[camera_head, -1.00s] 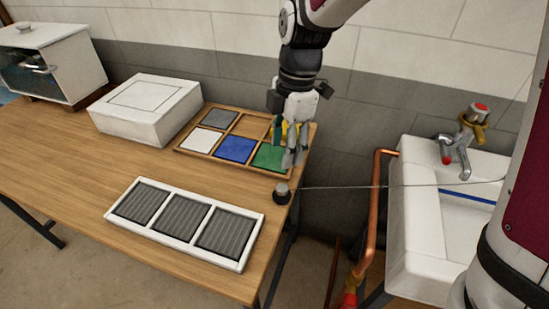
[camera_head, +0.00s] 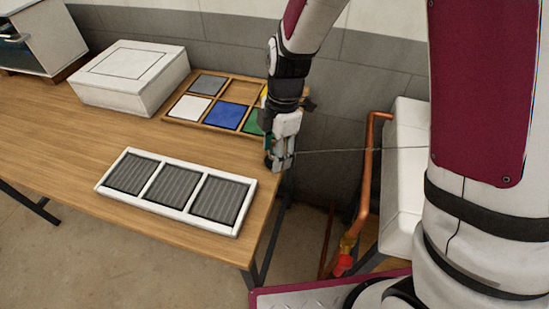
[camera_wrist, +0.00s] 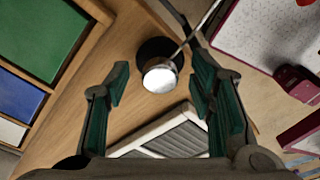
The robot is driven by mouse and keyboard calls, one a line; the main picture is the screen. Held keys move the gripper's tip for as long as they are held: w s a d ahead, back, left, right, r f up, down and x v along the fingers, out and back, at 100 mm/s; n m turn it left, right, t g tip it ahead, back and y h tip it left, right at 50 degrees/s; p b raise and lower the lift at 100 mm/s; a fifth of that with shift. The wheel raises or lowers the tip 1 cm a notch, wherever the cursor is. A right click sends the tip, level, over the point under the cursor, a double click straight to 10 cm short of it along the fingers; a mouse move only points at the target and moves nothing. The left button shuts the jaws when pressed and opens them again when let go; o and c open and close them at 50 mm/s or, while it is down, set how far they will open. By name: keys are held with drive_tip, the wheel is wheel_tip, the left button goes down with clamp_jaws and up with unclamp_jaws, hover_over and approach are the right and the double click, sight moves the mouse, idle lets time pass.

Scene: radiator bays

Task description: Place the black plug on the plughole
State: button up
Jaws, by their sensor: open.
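The black plug (camera_wrist: 160,77) stands upright on the table near its right edge, a dark round body with a shiny silver knob on top. A thin chain (camera_head: 350,150) runs from it towards the sink (camera_head: 402,130). My gripper (camera_head: 281,162) is over the plug, pointing down. In the wrist view my gripper (camera_wrist: 160,87) is open, with one green-padded finger on each side of the knob and gaps between. In the head view the plug is mostly hidden by my gripper. The plughole is not visible; my arm covers most of the sink.
A white three-bay radiator frame (camera_head: 176,191) lies on the table (camera_head: 80,165) close by. A wooden tray (camera_head: 178,122) of coloured tiles is behind my gripper, with a white box (camera_head: 130,78) to its left. A copper pipe (camera_head: 366,180) rises between table and sink.

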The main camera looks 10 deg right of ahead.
sight(273, 152)
drive_tip(key=shift+f, duration=0.25)
clamp_jaws()
drive_tip(key=shift+r, duration=0.15)
drive_tip(key=shift+r, duration=0.65)
wheel_tip(273, 152, up, 2)
drive_tip(key=shift+r, duration=0.2)
drive_tip(key=s+d+r+p, duration=0.1)
drive_tip(key=s+d+p, duration=0.1)
drive_tip(key=s, duration=1.1)
drive_tip(key=shift+s+d+r+p, duration=0.15)
drive_tip(key=shift+d+p, duration=0.2)
drive_tip(key=shift+d, duration=0.25)
